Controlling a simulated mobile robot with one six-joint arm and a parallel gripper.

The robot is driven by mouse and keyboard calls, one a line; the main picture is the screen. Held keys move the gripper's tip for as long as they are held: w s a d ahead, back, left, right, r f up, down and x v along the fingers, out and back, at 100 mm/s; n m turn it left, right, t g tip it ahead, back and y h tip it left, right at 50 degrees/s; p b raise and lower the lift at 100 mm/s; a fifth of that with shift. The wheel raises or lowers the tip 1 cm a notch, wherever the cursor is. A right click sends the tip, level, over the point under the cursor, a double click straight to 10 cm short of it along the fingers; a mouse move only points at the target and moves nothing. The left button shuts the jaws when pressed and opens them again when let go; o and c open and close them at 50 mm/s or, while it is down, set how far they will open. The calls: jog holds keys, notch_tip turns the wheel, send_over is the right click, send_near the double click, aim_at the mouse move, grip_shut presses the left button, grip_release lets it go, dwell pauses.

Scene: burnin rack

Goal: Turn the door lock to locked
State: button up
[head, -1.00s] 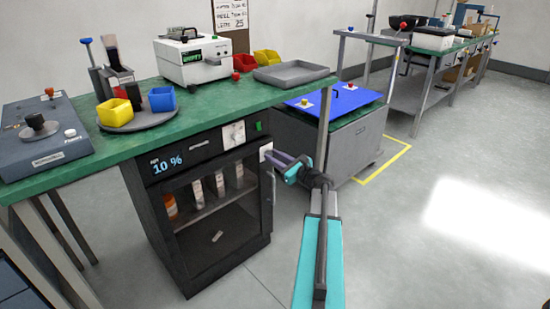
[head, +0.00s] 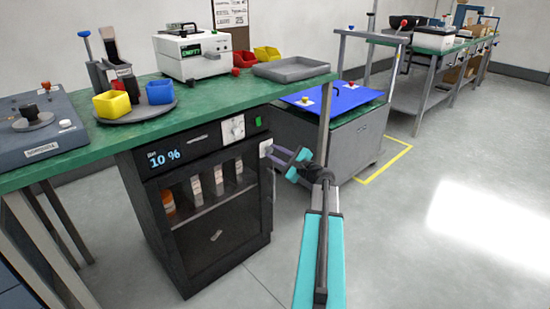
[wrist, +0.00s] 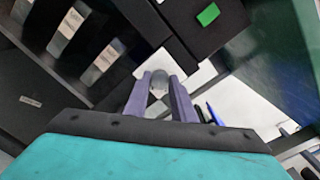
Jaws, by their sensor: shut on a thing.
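The dark cabinet (head: 205,262) under the green bench has a glass-fronted door, which looks closed. Its door lock (head: 266,147) has a small pale plate at the upper right edge of the door. My gripper (head: 270,153) reaches it from the right, with its purple fingers at the plate. In the wrist view, the fingers (wrist: 160,94) are shut on a rounded grey lock knob (wrist: 158,82) between their tips. The fingers hide part of the lock, and I cannot read its turn position.
The green bench (head: 215,95) overhangs the cabinet, and a bench leg (head: 325,125) stands close to my arm. A grey cart (head: 355,150) with a blue top (head: 322,98) stands behind. The floor at right is clear.

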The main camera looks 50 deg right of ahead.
jog(key=n+b, duration=0.1)
jog(key=n, duration=0.1)
jog(key=n+b, duration=0.1)
jog(key=b, duration=0.1)
jog(key=n+b, duration=0.1)
jog(key=n, duration=0.1)
jog(key=shift+f+n+b, duration=0.25)
jog(key=shift+n+b, duration=0.05)
jog(key=n+b, duration=0.4)
jog(key=shift+h, duration=0.3)
jog(key=shift+r+n+b, duration=0.15)
jog(key=shift+n+b, duration=0.6)
jog(key=shift+n, duration=0.15)
jog(key=shift+r, duration=0.1)
jog(key=o, duration=1.1)
jog(key=shift+c, duration=0.2)
jog(key=shift+s, duration=0.1)
jog(key=s+a+p, duration=0.1)
jog(key=s+p, duration=0.3)
jog(key=s, duration=0.9)
jog(key=shift+s+r, duration=0.25)
jog(key=shift+s, duration=0.05)
